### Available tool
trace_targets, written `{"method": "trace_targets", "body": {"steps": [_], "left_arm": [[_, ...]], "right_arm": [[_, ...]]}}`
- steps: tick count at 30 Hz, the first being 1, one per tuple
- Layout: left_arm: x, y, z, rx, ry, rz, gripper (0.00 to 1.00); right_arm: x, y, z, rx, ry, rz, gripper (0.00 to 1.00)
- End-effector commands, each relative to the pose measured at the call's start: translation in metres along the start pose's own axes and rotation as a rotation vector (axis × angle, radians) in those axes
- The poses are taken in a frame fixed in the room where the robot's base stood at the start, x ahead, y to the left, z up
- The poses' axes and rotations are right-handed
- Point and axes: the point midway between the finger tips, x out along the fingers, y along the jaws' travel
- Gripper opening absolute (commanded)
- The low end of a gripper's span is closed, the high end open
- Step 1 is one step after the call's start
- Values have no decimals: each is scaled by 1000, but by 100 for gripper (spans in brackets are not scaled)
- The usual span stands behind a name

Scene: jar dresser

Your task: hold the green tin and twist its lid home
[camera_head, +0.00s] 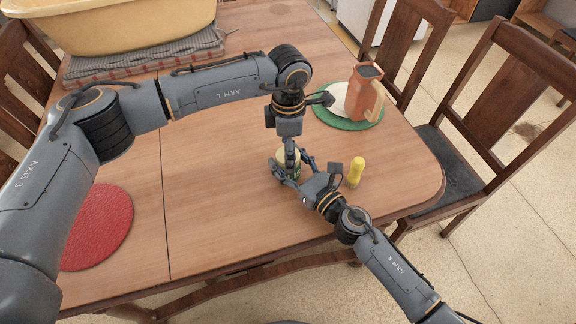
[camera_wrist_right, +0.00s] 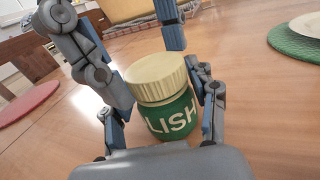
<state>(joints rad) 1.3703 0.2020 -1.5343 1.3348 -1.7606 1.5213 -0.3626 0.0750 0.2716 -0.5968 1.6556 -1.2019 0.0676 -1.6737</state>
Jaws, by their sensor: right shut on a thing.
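The green tin (camera_wrist_right: 172,116) has pale letters and stands upright on the table. Its ribbed cream lid (camera_wrist_right: 157,77) sits on top; how tightly it is seated I cannot tell. In the head view the tin is mostly hidden by my grippers. My right gripper (camera_head: 289,173) comes in low from the right and is shut on the tin's body, one finger on each side. My left gripper (camera_head: 290,156) points down over the lid.
A yellow bottle (camera_head: 356,171) stands close to the right gripper. An orange jug (camera_head: 364,92) is on a green mat (camera_head: 341,124) behind. A red mat (camera_head: 98,228) lies at left. A yellow basin (camera_head: 120,28) rests on folded cloth at the back left. The table's front middle is clear.

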Motion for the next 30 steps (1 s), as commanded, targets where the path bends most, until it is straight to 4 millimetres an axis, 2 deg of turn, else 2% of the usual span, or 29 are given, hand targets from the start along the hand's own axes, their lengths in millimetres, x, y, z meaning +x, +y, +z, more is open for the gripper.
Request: {"method": "trace_targets", "body": {"steps": [10, 18, 21, 27, 28, 30], "left_arm": [[-5, 0, 0, -1, 0, 1, 75], [-38, 1, 0, -1, -1, 3, 75], [-45, 0, 0, -1, 0, 0, 75], [-45, 0, 0, -1, 0, -1, 75], [-45, 0, 0, -2, 0, -1, 71], [-45, 0, 0, -8, 0, -1, 71]], "right_arm": [[0, 0, -1, 2, 2, 1, 0], [0, 0, -1, 2, 2, 0, 0], [0, 0, -1, 2, 2, 0, 0], [0, 0, -1, 2, 2, 0, 0], [0, 0, -1, 2, 2, 0, 0], [0, 0, -1, 2, 2, 0, 0]]}}
